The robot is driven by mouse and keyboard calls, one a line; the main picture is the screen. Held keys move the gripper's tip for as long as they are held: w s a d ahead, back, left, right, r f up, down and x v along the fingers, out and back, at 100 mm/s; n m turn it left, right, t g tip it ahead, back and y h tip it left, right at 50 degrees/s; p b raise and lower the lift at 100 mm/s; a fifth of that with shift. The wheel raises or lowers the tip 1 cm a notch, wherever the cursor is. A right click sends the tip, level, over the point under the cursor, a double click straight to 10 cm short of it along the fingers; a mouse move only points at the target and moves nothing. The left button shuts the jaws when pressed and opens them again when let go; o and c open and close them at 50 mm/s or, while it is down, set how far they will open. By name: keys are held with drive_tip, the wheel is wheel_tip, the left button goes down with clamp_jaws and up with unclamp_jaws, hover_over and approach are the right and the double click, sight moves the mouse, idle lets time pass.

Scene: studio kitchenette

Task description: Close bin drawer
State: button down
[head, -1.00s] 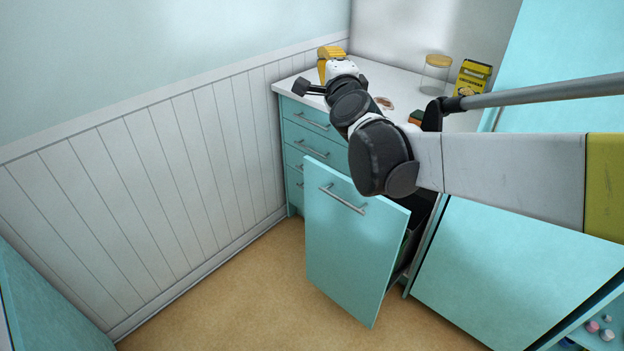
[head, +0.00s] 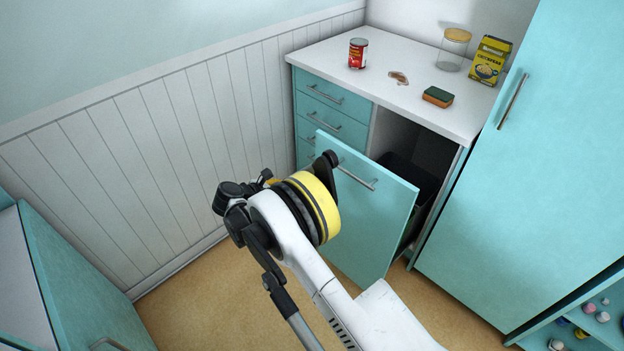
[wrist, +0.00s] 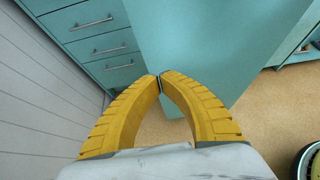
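The bin drawer stands pulled out under the counter; its teal front (head: 375,215) has a bar handle near the top. A dark bin (head: 412,180) shows in the gap behind the front. My gripper (wrist: 160,78) has two yellow fingers whose tips meet, with nothing visible between them. In the wrist view, the fingertips overlap the lower left edge of a large teal panel (wrist: 205,40), which looks like the drawer front; I cannot tell if they touch it. In the head view, my arm covers the drawer front's lower left, and the fingers cannot be made out.
A stack of drawers (head: 332,105) stands left of the bin drawer. The counter (head: 395,55) holds a red can (head: 357,53), a sponge (head: 438,97), a jar (head: 453,50) and a yellow box (head: 490,60). A tall teal cabinet (head: 540,170) stands right. Bare floor (head: 190,305) lies left.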

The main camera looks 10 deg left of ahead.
drive_tip(key=w+r+b+x, duration=0.1)
drive_tip(key=b+x, duration=0.4)
drive_tip(key=x, duration=0.8)
drive_tip(key=shift+d+r, duration=0.4)
drive_tip(key=shift+w+d, duration=0.1)
